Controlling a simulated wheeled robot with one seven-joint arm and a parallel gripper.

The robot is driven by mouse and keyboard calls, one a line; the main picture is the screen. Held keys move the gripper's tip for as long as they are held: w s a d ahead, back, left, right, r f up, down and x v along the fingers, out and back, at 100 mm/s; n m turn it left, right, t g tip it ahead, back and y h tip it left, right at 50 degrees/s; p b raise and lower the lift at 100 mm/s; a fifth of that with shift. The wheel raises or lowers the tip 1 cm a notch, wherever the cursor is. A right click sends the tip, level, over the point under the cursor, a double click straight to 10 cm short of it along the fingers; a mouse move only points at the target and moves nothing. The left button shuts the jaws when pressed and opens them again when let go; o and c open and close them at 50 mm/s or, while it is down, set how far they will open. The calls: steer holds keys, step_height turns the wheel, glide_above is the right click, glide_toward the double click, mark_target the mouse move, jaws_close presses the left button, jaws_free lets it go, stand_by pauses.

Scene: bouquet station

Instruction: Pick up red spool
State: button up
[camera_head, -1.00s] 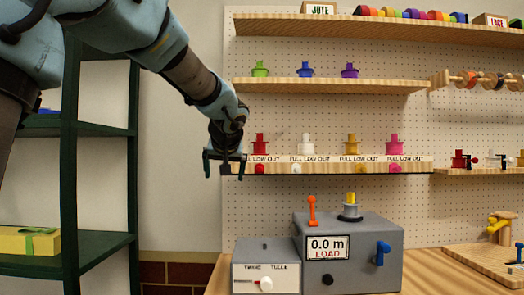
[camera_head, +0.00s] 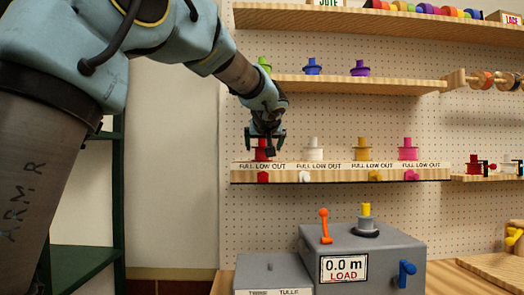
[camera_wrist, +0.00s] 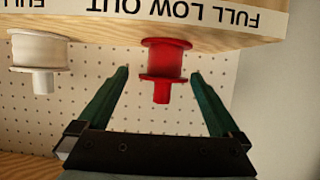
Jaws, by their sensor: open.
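The red spool (camera_head: 262,152) stands at the left end of the labelled middle shelf, mostly hidden behind my gripper (camera_head: 267,134) in the head view. In the wrist view the red spool (camera_wrist: 166,64) appears upside down, with its flanges and narrow stem clear. My gripper (camera_wrist: 160,82) is open in the wrist view. Its two green fingers lie on either side of the spool, with visible gaps and no clear contact. The jaws are empty.
A white spool (camera_head: 313,149) stands beside the red one, then a yellow spool (camera_head: 361,149) and a pink spool (camera_head: 408,150). The upper shelf (camera_head: 400,84) runs above. A grey machine (camera_head: 375,250) reading 0.0 m stands below.

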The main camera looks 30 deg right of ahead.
mark_target(261, 152)
steer(key=shift+a+p+x, duration=0.2)
steer(key=shift+p+x, duration=1.3)
steer(key=shift+x, duration=1.4)
steer(key=c, duration=1.3)
steer(key=shift+o, duration=0.2)
